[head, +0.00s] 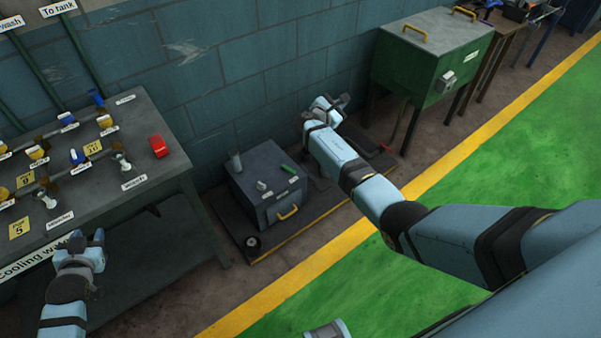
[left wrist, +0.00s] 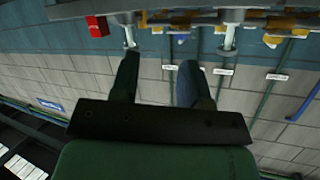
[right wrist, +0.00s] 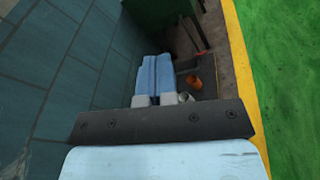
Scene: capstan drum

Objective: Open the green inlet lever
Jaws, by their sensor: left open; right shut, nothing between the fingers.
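A short green lever (head: 290,169) lies on top of a low grey box (head: 258,192) on the floor by the wall. Small white labels near it are too small to read. My right gripper (head: 328,103) is beyond the box, up and to the right of the lever, and apart from it. In the right wrist view its light blue fingers (right wrist: 156,101) are together with nothing between them. My left gripper (head: 87,238) is at the front edge of the cooling water bench, far left of the lever. In the left wrist view its two fingers (left wrist: 158,85) are apart and empty.
The bench (head: 172,182) carries pipes, blue and yellow valve handles and a red block (head: 158,146). A green cabinet (head: 431,55) on legs stands at the back right. The grey box has a yellow handle (head: 288,212). Green floor (head: 380,290) is open beyond the yellow line.

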